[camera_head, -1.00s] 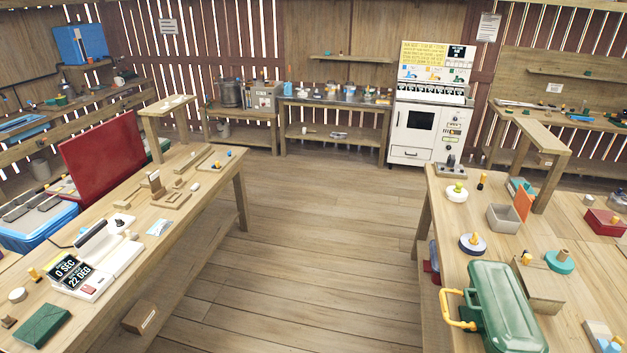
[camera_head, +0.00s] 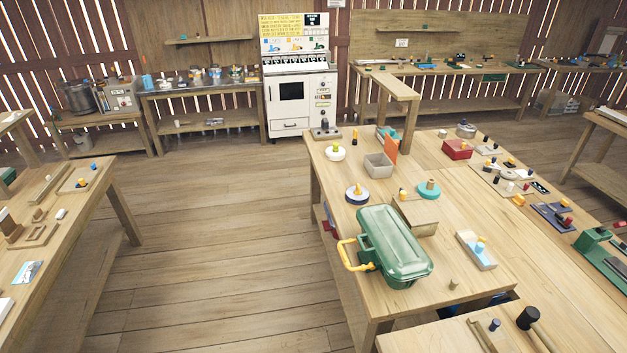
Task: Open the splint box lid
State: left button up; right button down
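No box in view carries a readable splint label, so I cannot tell for sure which is the splint box. A green box (camera_head: 400,240) with a closed, ribbed lid lies on the near part of the wooden workbench. A yellow handle (camera_head: 349,262) sticks out from its left side. Behind it stands a small grey box (camera_head: 379,166), open at the top, with an orange panel (camera_head: 391,149) upright beside it. A small red box (camera_head: 457,150) is further back. Neither of my grippers is in view.
The workbench (camera_head: 478,205) also holds a white round pot (camera_head: 335,152), a blue-white disc (camera_head: 357,193) and several small parts. A lower table (camera_head: 450,342) with a black-headed hammer (camera_head: 528,317) is in front. Another bench stands left. Open wooden floor (camera_head: 215,240) lies between them.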

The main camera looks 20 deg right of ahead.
aim_at(401, 255)
jog(key=z, duration=1.25)
